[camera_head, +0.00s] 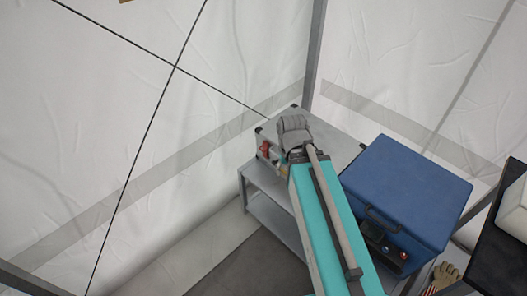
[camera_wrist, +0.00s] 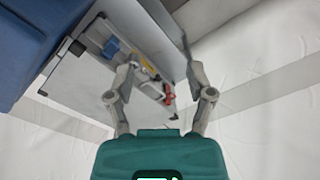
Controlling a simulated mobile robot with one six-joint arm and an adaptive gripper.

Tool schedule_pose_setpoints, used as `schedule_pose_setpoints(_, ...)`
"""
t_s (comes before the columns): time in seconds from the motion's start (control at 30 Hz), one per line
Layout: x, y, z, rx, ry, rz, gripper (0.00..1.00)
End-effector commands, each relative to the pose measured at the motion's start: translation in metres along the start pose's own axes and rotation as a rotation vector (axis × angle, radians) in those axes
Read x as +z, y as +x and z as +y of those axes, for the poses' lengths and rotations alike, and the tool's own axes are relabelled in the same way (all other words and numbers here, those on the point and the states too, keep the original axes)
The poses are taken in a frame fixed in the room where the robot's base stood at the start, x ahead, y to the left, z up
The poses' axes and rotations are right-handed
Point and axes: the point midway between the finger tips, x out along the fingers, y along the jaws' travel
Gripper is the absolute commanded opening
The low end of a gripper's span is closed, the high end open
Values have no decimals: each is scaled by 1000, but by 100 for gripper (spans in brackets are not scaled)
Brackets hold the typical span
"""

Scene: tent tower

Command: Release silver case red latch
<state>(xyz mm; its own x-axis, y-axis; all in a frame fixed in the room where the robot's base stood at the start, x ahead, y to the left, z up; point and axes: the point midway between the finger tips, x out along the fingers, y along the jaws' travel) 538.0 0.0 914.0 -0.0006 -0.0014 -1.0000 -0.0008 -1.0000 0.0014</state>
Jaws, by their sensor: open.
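The red latch also shows in the head view (camera_head: 265,148), left of my arm. My gripper (camera_wrist: 157,62) is open and empty, its two fingers spread either side of the yellow and red latches in the picture. I cannot tell the exact distance; no contact shows. In the head view my wrist hides much of the case.
The grey table (camera_wrist: 72,88) has a lower shelf. A large blue case (camera_head: 410,185) with a handle stands close to the right of my arm. White tent walls (camera_head: 90,110) and a grey pole (camera_head: 314,60) are behind. A glove (camera_head: 443,276) lies at lower right.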

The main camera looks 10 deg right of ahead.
Motion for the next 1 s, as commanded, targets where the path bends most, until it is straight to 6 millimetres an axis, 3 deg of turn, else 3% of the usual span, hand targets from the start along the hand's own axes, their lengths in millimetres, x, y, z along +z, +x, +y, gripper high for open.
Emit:
schedule_pose_setpoints(0.03, -1, 1, 0, 2, 2, 1, 49)
schedule_pose_setpoints(0.3, -13, 18, 1, 47, 40, 12, 0)
schedule_pose_setpoints(1.0, -88, 98, 4, 330, 305, 167, 0)
